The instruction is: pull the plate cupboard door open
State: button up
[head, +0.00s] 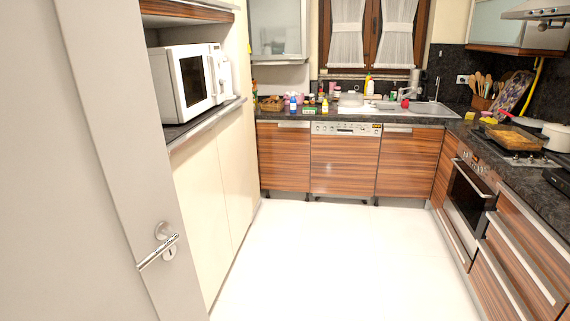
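No part of my gripper shows in the head view. I cannot tell for sure which cupboard is the plate cupboard. A wall cupboard with a pale, framed glass door (277,28) hangs at the back left of the window, and its door looks shut. Another glass-fronted wall cupboard (500,22) hangs at the upper right, cut off by the top edge. It also looks shut. What is inside them is not clear. Wood-grain base cupboards (284,155) stand shut below the back counter.
A grey room door (85,160) with a metal lever handle (158,252) stands close on the left. Beyond it are a microwave (187,80) and tall cream cupboards (205,180). An oven (470,205) stands right. The white floor (340,260) is clear.

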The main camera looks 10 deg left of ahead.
aim_at(284, 146)
jog(key=z, duration=0.05)
jog(key=i, duration=6.1)
